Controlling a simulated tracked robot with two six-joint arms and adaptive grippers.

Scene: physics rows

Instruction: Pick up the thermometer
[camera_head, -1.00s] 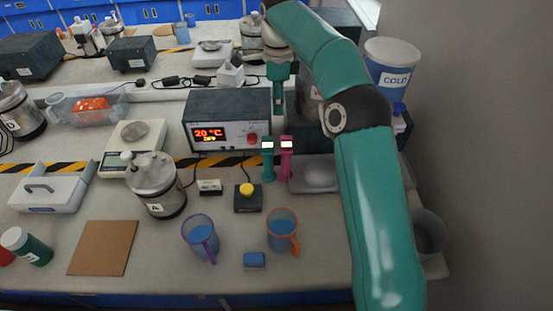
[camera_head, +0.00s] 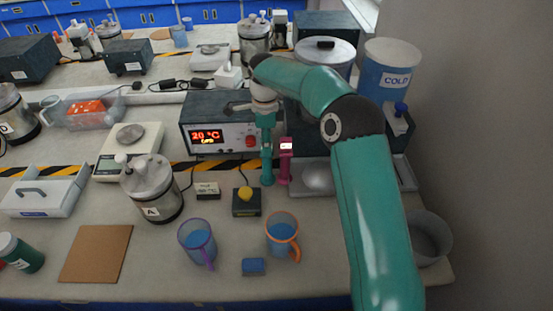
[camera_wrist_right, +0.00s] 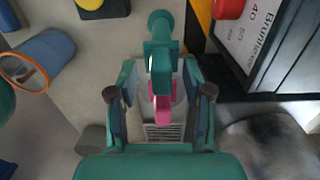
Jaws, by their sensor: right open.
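Two slim handheld devices that look like thermometers stand side by side in front of the dark box with the red display. One is teal (camera_head: 267,170), the other pink (camera_head: 285,165) with a lit screen. My right gripper (camera_head: 267,118) is at the teal one's upper end and hides its screen. In the wrist view my right gripper (camera_wrist_right: 158,80) is open, with the teal device (camera_wrist_right: 160,55) between and just ahead of its fingers. The pink device (camera_wrist_right: 162,108) shows partly behind it, lower in that picture. I cannot tell whether a finger touches either device. My left gripper is not in view.
The display box (camera_head: 215,135) stands close behind. A silver dish (camera_head: 318,178) is just right of the devices. A yellow-button box (camera_head: 246,203), an orange-rimmed mug (camera_head: 282,233) and a purple mug (camera_head: 197,240) stand in front. A labelled metal flask (camera_head: 152,192) is to the left.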

